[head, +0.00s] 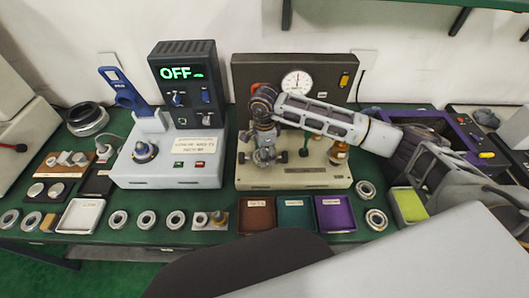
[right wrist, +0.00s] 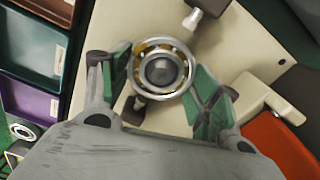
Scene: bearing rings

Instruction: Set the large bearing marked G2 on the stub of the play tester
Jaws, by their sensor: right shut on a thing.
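The play tester (head: 293,178) is the beige machine with a dial gauge (head: 297,82) on its dark back panel. My right arm reaches over it from the right, and my right gripper (head: 264,148) is low above its base. In the right wrist view, my right gripper (right wrist: 160,74) is shut on a large bearing (right wrist: 185,88), one green-padded finger at each side. The grey rounded stub (right wrist: 161,70) shows in the middle of the ring's bore. I cannot tell how far down the ring sits. No G2 mark is readable. My left gripper is not in view.
Brown (head: 256,216), green (head: 294,217) and purple (head: 335,214) trays stand in front of the tester. Another bearing (head: 376,219) lies right of them. A grey unit with an OFF display (head: 182,73) stands left of the tester. Several small rings line the front edge.

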